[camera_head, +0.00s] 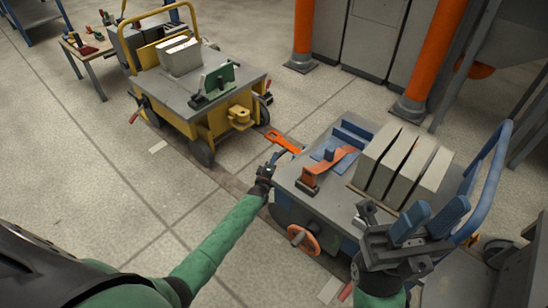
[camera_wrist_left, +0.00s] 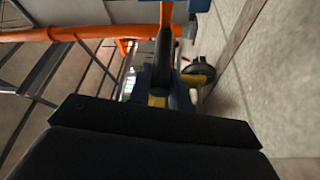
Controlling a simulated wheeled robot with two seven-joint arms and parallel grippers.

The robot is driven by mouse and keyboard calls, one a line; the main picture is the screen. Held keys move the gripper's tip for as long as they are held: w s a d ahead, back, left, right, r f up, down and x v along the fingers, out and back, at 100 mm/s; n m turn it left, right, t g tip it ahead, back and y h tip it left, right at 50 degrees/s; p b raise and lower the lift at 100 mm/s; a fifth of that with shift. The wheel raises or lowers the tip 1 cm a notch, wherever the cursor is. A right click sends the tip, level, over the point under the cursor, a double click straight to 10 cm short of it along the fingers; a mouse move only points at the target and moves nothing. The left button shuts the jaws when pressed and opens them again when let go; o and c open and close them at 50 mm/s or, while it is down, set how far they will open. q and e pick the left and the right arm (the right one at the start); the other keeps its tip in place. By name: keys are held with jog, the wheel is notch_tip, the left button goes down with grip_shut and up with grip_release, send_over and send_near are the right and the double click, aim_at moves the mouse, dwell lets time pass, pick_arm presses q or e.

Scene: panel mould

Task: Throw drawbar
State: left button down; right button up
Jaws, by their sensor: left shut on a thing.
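The orange drawbar (camera_head: 283,142) lies low between the yellow cart (camera_head: 205,120) and the blue cart (camera_head: 335,205), at the blue cart's left edge. My left gripper (camera_head: 268,168) is at that edge, shut on the near end of the drawbar; its fingers partly hide the grip. In the left wrist view, an orange bar (camera_wrist_left: 167,14) runs up from the dark jaws. My right gripper (camera_head: 428,222) is in front of the blue cart's right side, its blue fingers apart and empty.
Grey slabs (camera_head: 400,160) stand on the blue cart behind my right gripper. An orange handwheel (camera_head: 304,240) sticks out at its front, and a blue push rail (camera_head: 490,175) rises at its right. Orange posts (camera_head: 303,35) stand behind.

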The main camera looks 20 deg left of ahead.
pick_arm(q)
jog(key=shift+f+n, duration=0.4)
jog(key=shift+n, duration=0.1)
jog(key=shift+f, duration=0.1)
jog(key=c, duration=1.3)
grip_release()
jog(key=shift+s, duration=0.1)
